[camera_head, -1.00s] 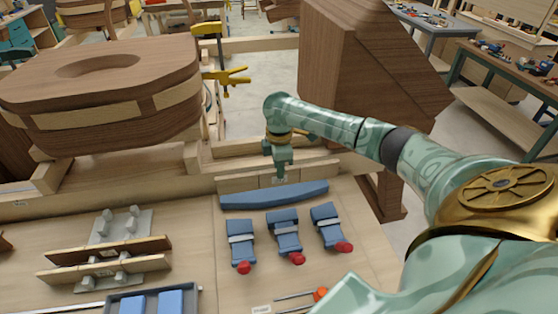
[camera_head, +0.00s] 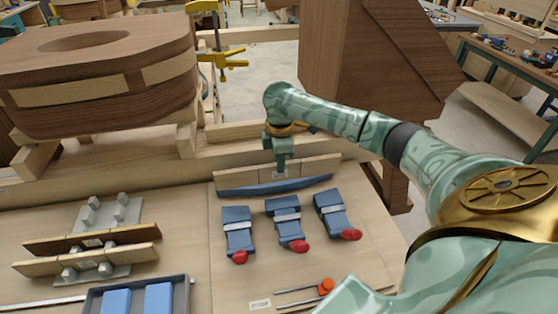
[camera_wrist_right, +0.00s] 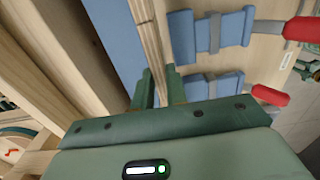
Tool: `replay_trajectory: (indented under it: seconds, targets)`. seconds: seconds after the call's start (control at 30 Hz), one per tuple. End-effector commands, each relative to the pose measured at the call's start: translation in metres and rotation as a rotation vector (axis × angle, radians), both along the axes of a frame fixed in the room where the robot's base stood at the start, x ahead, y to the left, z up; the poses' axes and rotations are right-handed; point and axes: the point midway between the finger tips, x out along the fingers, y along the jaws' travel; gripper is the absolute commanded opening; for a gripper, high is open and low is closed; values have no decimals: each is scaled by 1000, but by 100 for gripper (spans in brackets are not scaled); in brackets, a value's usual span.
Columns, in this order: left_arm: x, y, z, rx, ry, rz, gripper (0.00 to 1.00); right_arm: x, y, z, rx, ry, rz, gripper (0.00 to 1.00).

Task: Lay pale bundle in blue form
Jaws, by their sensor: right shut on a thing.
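The pale bundle (camera_head: 314,168) is a long straight stack of thin light wood strips. My right gripper (camera_head: 281,169) is shut on it near its middle. In the right wrist view the bundle (camera_wrist_right: 149,32) runs up from between the fingers (camera_wrist_right: 158,88). The blue form (camera_head: 272,188) is a long curved block on the bench; the bundle hides its upper part in the head view. In the wrist view the blue form (camera_wrist_right: 112,42) lies left of the bundle. I cannot tell whether they touch. My left gripper is out of view.
Blue clamps with red handles (camera_head: 291,232) lie just in front of the form. A grey form with wood strips (camera_head: 92,242) stands at left, and a grey tray with blue blocks (camera_head: 190,290) at the front. An orange-handled tool (camera_head: 326,287) lies front right.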

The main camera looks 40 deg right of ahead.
Motion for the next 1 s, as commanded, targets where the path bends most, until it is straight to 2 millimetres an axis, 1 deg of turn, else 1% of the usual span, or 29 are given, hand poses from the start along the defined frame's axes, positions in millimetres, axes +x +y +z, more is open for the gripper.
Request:
replay_trajectory:
  seconds: [0.03,0.2,0.33,0.6,0.7,0.83,1.0]
  targets:
    - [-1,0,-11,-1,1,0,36,0,0,-9,0,-1,0,0]
    - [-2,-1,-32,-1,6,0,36,1,0,-21,0,-1,1,0]
    - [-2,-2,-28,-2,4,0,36,0,0,-31,0,1,-2,0]
    - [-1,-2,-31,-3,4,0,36,0,0,-63,1,2,-1,0]
    - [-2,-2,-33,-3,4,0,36,0,0,-72,0,1,-1,0]
    - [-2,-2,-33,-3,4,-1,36,0,1,-78,1,0,-1,0]
    - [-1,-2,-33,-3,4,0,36,0,0,-79,1,0,0,0]
